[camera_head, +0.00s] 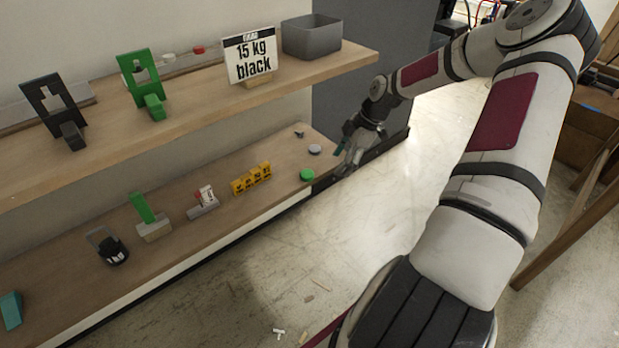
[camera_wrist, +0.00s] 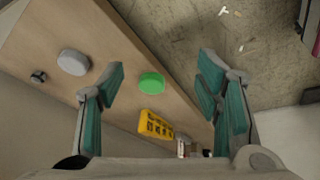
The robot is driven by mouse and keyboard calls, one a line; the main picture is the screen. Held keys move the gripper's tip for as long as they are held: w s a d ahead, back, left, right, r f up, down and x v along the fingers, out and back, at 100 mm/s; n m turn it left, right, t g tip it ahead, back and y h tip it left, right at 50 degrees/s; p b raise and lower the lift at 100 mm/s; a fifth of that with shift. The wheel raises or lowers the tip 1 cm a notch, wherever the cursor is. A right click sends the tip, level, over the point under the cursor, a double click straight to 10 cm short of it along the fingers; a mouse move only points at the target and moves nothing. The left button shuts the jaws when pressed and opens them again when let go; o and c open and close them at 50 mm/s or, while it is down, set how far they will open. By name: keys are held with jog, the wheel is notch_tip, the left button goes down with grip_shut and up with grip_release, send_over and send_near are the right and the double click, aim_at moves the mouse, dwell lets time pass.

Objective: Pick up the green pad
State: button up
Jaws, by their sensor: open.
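The green pad (camera_head: 307,175) is a small round disc lying flat near the right end of the lower shelf. It also shows in the wrist view (camera_wrist: 151,83), between the two fingers and below them. My gripper (camera_head: 351,152) is beside the right end of the lower shelf in the head view, apart from the pad. In the wrist view my gripper (camera_wrist: 161,88) has its teal-padded fingers spread wide, with nothing held between them.
A grey-white disc (camera_wrist: 73,62) lies close to the pad, with a small dark knob (camera_wrist: 39,76) beyond it. A yellow lettered block (camera_head: 251,178) is on the pad's other side. The upper shelf (camera_head: 215,97) overhangs the lower shelf (camera_head: 170,234). Open floor lies in front.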

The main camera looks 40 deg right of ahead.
jog(key=b, duration=0.2)
send_over(309, 173)
jog(key=s+d, duration=0.2)
jog(key=b+x, duration=0.1)
jog(key=x, duration=0.4)
jog(key=c, duration=0.8)
